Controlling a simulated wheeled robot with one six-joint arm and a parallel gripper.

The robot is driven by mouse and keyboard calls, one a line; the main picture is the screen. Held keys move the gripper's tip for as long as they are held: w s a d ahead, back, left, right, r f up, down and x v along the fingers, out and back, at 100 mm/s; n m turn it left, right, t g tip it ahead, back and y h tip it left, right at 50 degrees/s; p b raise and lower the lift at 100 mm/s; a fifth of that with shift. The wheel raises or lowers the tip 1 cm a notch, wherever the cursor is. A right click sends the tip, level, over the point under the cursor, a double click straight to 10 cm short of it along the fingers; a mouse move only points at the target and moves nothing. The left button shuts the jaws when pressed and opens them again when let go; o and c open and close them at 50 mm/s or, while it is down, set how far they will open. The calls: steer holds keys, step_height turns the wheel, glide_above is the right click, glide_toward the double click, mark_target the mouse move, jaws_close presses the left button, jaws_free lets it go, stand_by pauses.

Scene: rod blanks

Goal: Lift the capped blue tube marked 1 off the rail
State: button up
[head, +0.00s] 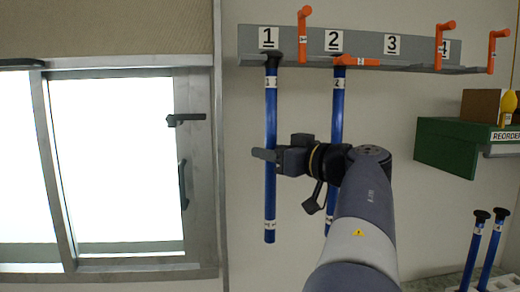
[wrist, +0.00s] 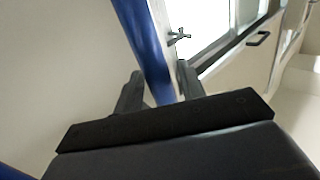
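The blue tube marked 1 (head: 270,195), with a black cap (head: 273,59), hangs upright at the left end of the grey rail (head: 365,48), under the number 1 label. My gripper (head: 264,155) is around its middle, with one dark finger crossing in front of it. In the wrist view the blue tube (wrist: 148,50) passes between my two fingers (wrist: 158,85). The fingers look open, with narrow gaps beside the tube. The orange latch (head: 304,32) beside it points up.
A second blue tube (head: 337,110) hangs close on the right, partly behind my arm, with an orange latch (head: 356,61) lying across its top. A green box (head: 445,145) is at right. Two capped tubes (head: 480,245) stand lower right. A window (head: 120,155) is at left.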

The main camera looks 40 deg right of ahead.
mark_target(274, 117)
jaws_close()
steer(key=shift+r, duration=0.1)
steer(key=r, duration=0.7)
steer(key=shift+s+a+r+p, duration=0.1)
steer(key=shift+s+a+p, duration=0.1)
steer(key=shift+p, duration=0.2)
steer(key=s+a+b, duration=0.2)
steer(key=s+a, duration=0.3)
steer(key=s, duration=0.3)
steer(key=s+a+b, duration=0.2)
steer(key=s+a, duration=0.3)
steer(key=s, duration=0.3)
steer(key=shift+s+f, duration=0.2)
steer(key=shift+s, duration=0.15)
